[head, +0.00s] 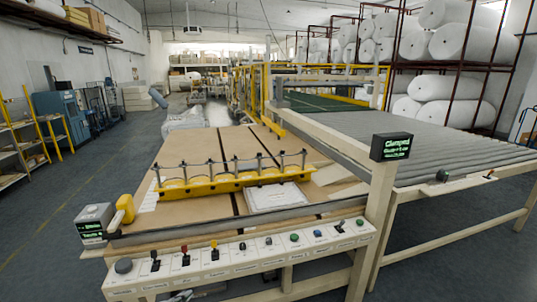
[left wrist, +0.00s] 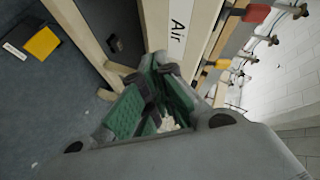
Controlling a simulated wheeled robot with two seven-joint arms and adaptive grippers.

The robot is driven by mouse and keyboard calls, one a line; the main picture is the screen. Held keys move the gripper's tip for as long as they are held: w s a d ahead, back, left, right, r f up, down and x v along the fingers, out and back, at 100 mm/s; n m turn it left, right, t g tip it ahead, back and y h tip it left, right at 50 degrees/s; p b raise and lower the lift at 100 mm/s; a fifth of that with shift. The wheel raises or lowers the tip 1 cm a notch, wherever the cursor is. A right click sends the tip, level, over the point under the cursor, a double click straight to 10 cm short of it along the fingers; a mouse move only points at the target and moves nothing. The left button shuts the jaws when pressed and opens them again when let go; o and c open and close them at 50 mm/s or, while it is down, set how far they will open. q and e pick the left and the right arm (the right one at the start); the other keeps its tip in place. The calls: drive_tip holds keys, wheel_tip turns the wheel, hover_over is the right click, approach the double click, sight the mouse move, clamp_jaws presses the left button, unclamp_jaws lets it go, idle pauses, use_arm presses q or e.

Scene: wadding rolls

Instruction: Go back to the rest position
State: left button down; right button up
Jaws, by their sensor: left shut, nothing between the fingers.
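My left gripper (head: 180,296) shows only as a small grey tip at the bottom edge of the head view, below the control panel (head: 245,258). In the left wrist view the left gripper (left wrist: 160,66) has its dark fingertips together and its green inner pads showing, with nothing held. It is close to a cream panel labelled "Air" (left wrist: 180,25). I cannot tell whether it touches the panel. My right gripper is in neither view.
The panel has a row of levers and buttons along the front of a wooden table (head: 190,215). A yellow clamp bar (head: 235,183) lies across the table. A screen (head: 391,146) reads "Clamped". A roller conveyor (head: 430,150) stands to the right. Floor (head: 60,225) is free at left.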

use_arm(q)
drive_tip(key=s+a+f+n+g+y, duration=0.1)
drive_tip(key=s+f+n+g+y, duration=0.2)
drive_tip(key=s+f, duration=0.95)
drive_tip(key=s+a+f+n+g+y, duration=0.15)
drive_tip(key=s+f+n, duration=0.35)
drive_tip(key=s+f, duration=0.75)
drive_tip(key=s+d+f+n+g, duration=0.2)
drive_tip(key=s+f, duration=0.3)
drive_tip(key=s, duration=0.5)
drive_tip(key=s+d+f+n+g, duration=0.1)
drive_tip(key=s+d+f+g, duration=0.2)
drive_tip(key=s, duration=0.8)
drive_tip(key=s+d+f+n+g, duration=0.2)
drive_tip(key=s+f, duration=0.5)
drive_tip(key=s, duration=0.4)
drive_tip(key=shift+d+f+n+g, duration=0.3)
drive_tip(key=shift+d+g, duration=0.15)
drive_tip(key=shift+d, duration=0.65)
